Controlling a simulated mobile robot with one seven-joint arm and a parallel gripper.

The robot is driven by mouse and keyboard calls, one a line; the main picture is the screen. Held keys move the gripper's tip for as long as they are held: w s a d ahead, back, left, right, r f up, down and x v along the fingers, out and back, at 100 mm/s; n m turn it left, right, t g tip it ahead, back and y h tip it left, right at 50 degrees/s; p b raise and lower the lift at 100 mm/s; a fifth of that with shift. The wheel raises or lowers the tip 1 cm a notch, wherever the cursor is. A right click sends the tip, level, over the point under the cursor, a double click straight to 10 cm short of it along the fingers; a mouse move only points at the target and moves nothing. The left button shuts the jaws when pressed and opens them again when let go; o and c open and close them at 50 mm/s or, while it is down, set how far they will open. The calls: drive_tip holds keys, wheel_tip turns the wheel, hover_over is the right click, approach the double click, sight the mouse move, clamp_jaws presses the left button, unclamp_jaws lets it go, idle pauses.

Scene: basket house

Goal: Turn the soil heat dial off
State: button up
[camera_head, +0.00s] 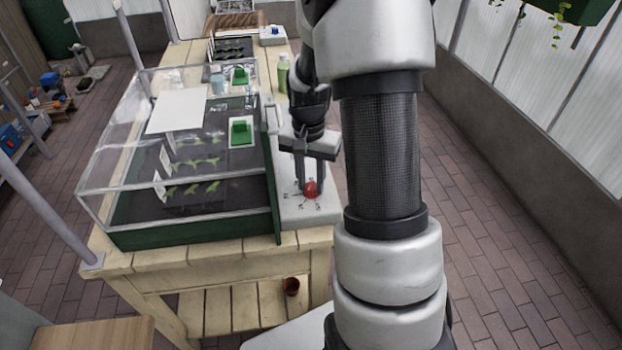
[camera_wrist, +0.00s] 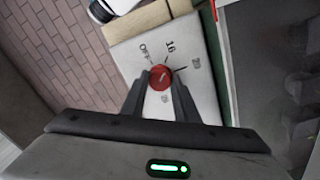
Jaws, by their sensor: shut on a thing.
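The soil heat dial is a round red knob (camera_head: 311,188) on a pale grey panel (camera_head: 312,212) at the right side of the propagator case. A small light mark shows on the knob's face. My gripper (camera_head: 310,182) points down at the panel. In the wrist view its two fingers (camera_wrist: 160,85) are shut on the knob, one on each side.
The clear-covered propagator (camera_head: 190,238) with seedlings stands left of the panel on a wooden table (camera_head: 220,263). A green bottle (camera_head: 283,72) stands behind. Brick floor (camera_head: 500,230) lies open to the right.

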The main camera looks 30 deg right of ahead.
sight(310, 187)
drive_tip(key=n+p, duration=0.1)
drive_tip(key=n, duration=0.4)
drive_tip(key=shift+r+n, duration=0.1)
drive_tip(key=shift+n, duration=0.3)
drive_tip(key=n+p, duration=0.1)
drive_tip(key=n, duration=0.4)
drive_tip(key=shift+n, duration=0.4)
drive_tip(key=o, duration=1.1)
drive_tip(key=shift+c, duration=0.2)
wheel_tip(310, 187, up, 17)
drive_tip(key=p, duration=0.2)
drive_tip(key=shift+a+r, duration=0.15)
drive_tip(key=shift+a, duration=0.1)
drive_tip(key=shift+s, duration=0.1)
